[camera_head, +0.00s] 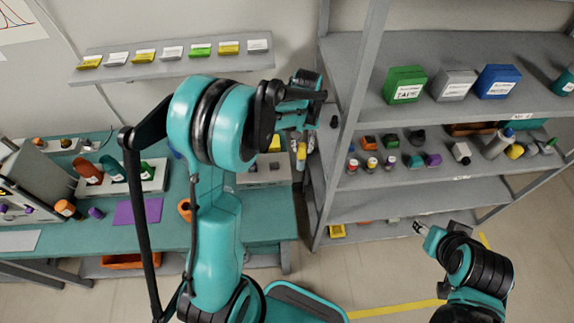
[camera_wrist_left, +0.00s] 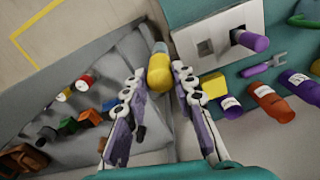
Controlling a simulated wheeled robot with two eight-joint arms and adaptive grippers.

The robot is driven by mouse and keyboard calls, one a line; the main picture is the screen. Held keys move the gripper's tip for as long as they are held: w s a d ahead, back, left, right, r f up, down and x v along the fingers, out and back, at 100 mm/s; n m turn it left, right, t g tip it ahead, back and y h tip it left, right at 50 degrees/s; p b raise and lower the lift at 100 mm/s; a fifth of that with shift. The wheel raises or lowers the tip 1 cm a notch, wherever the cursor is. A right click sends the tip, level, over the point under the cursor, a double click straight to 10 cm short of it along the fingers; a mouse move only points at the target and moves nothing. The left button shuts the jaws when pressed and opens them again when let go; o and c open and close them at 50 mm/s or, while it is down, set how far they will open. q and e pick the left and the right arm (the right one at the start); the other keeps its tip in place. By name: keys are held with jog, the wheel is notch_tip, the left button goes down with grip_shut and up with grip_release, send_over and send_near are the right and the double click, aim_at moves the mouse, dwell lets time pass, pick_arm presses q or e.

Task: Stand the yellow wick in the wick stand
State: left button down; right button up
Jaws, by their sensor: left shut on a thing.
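The yellow wick (camera_wrist_left: 159,72) is between the fingertips of my left gripper (camera_wrist_left: 158,79), which is shut on it. In the head view the wick (camera_head: 301,156) hangs below my left gripper (camera_head: 301,138), near the right end of the teal table. A grey block with square openings, apparently the wick stand (camera_wrist_left: 217,38), shows at upper right in the left wrist view. A purple-ended piece (camera_wrist_left: 250,40) stands in one opening, and another opening looks empty. The wick is apart from the block. My right gripper (camera_head: 420,228) is low at right, too small to judge its opening.
A yellow block (camera_wrist_left: 213,86) is close to my left gripper's right finger. A purple wrench-like tool (camera_wrist_left: 263,65) and several bottles lie on the teal table. The grey shelf rack (camera_head: 345,130) stands just right of the wick. The floor below (camera_head: 375,270) is clear.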

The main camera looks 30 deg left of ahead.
pick_arm(q)
jog(key=a+f+b, duration=0.1)
jog(key=a+f, duration=1)
jog(key=shift+w+a+b, duration=0.15)
jog(key=shift+b, duration=0.15)
jog(key=shift+f, duration=0.1)
jog(key=c, duration=1.2)
grip_release()
